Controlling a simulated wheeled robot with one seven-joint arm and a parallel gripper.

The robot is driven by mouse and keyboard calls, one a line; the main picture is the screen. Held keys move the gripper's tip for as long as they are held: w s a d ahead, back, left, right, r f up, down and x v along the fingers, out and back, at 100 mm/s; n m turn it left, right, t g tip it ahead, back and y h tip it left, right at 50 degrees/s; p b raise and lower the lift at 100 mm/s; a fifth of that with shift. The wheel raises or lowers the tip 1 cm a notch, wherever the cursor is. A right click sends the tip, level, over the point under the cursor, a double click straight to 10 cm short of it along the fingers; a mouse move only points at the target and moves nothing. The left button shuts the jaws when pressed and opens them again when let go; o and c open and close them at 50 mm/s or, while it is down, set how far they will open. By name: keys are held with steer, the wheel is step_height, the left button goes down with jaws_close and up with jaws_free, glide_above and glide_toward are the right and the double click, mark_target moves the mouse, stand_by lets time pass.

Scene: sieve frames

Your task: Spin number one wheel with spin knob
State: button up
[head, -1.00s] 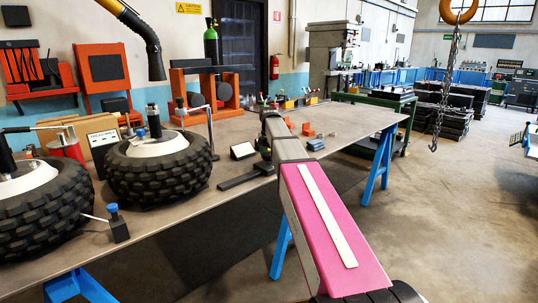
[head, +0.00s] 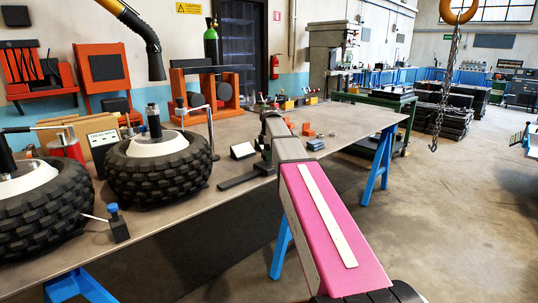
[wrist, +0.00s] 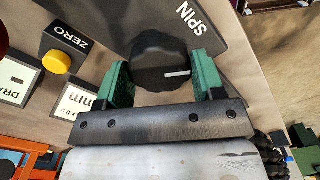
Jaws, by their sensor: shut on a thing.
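In the wrist view the spin knob (wrist: 160,58) is black and round with a white mark on its face. It sits on a dark panel (wrist: 222,28) lettered SPIN. The green fingers of my gripper (wrist: 161,72) are on both sides of the knob, shut on it. In the head view two knobbly black tyres with white hubs stand on the bench: a nearer left wheel (head: 42,212) and a second wheel (head: 160,175) to its right. I cannot read a number on either. The knob cannot be made out clearly in the head view.
A yellow button (wrist: 57,62) beside a ZERO label is left of the knob in the wrist view. A blue-topped black block (head: 118,228) stands at the bench's front edge. Small orange blocks (head: 309,130) lie on the bench (head: 350,118) beyond my arm.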

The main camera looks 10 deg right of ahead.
steer(key=m, duration=0.5)
steer(key=shift+m, duration=0.3)
steer(key=m, duration=1)
steer(key=shift+m, duration=0.4)
steer(key=m, duration=0.5)
steer(key=shift+m, duration=0.3)
steer(key=m, duration=1)
steer(key=shift+m, duration=0.4)
steer(key=m, duration=1)
steer(key=shift+m, duration=0.3)
